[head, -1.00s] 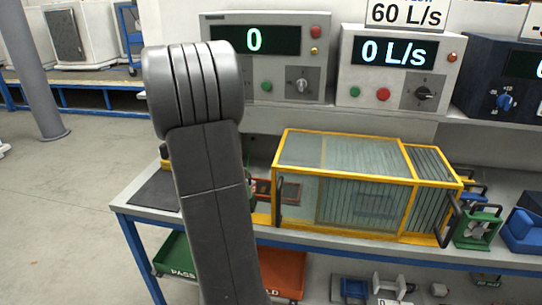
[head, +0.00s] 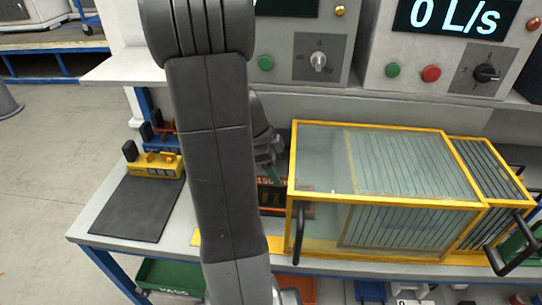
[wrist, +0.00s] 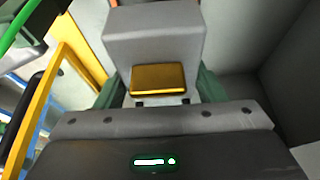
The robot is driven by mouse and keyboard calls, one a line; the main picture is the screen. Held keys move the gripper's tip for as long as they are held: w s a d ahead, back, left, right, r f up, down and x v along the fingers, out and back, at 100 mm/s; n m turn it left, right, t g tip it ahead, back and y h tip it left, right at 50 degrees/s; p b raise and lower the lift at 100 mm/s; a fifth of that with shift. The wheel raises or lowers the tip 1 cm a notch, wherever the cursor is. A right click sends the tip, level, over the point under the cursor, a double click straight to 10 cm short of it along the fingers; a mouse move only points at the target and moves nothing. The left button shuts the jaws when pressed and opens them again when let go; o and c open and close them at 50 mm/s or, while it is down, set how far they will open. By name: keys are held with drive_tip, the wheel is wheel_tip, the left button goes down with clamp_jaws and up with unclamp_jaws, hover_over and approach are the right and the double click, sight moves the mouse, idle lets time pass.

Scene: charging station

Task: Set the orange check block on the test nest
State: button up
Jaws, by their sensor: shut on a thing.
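In the wrist view my gripper (wrist: 158,92) has its two green fingers on either side of an orange block face (wrist: 158,77), and it is shut on this block. A grey boxy shape (wrist: 153,38) shows directly beyond the orange face; I cannot tell whether it is part of the block. In the head view my gripper (head: 274,172) shows partly from behind my arm, just left of the yellow-framed glass enclosure. The block cannot be made out there. I cannot identify the test nest for certain in either view.
The yellow-framed enclosure (head: 390,203) with black handles fills the bench's middle. A dark tray with orange-red markings (head: 272,207) lies at its left end, partly hidden. A black mat (head: 138,208) and yellow fixture (head: 155,165) are at left. Instrument panels (head: 311,62) stand behind.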

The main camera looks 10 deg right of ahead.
drive_tip(key=shift+s+d, duration=0.1)
drive_tip(key=shift+s, duration=0.05)
drive_tip(key=shift+f+b, duration=0.15)
drive_tip(key=shift+b, duration=0.4)
wheel_tip(320, 180, down, 5)
drive_tip(key=b, duration=0.5)
drive_tip(key=shift+f, duration=0.2)
drive_tip(key=shift+b, duration=1)
idle(1.1)
drive_tip(key=shift+f+b, duration=1.55)
drive_tip(key=shift+b, duration=0.1)
drive_tip(key=o, duration=1.3)
drive_tip(key=p+v, duration=0.2)
drive_tip(key=v, duration=1.2)
drive_tip(key=shift+f, duration=0.1)
